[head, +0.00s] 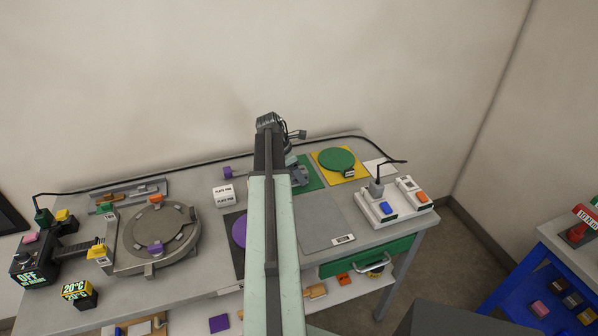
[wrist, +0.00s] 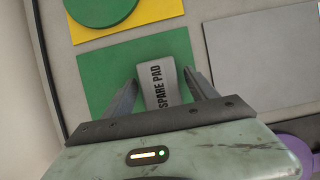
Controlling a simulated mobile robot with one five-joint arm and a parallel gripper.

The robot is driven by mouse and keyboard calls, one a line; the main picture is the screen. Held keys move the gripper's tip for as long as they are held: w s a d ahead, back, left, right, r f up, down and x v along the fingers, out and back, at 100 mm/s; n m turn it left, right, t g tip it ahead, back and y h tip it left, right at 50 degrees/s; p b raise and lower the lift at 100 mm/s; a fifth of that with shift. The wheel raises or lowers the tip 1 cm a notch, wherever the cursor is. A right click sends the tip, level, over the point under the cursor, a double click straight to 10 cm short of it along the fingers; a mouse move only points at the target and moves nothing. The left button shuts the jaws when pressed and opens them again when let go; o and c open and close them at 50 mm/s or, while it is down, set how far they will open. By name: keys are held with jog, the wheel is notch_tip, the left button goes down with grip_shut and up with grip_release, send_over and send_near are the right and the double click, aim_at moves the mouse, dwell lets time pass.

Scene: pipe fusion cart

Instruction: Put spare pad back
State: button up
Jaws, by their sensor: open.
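A light grey piece marked SPARE PAD (wrist: 153,80) lies over the green mat (wrist: 105,65) in the wrist view. My gripper (wrist: 160,77) is open, with one finger on each side of this piece. A gap shows between the piece and the right finger; I cannot tell whether the left finger touches it. The near end of the piece is hidden behind my gripper's body. In the head view, my gripper (head: 298,172) is over the green mat (head: 314,178) at the back of the bench, and my arm hides part of that area.
A green disc (head: 336,159) lies on a yellow mat (head: 357,157) beside the green mat. A bare grey mat (head: 318,217) is in front. A white switch box (head: 395,208) stands at the right, a round metal fixture (head: 150,232) at the left. A white block (head: 223,196) stands left of my arm.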

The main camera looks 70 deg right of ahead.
jog(key=shift+r, duration=0.1)
jog(key=shift+r+p, duration=0.25)
jog(key=shift+p, duration=0.1)
jog(key=p+v, duration=1)
jog(key=v, duration=0.1)
jog(key=shift+a+r+p, duration=0.2)
jog(key=shift+r+p, duration=0.15)
jog(key=shift+p, duration=0.05)
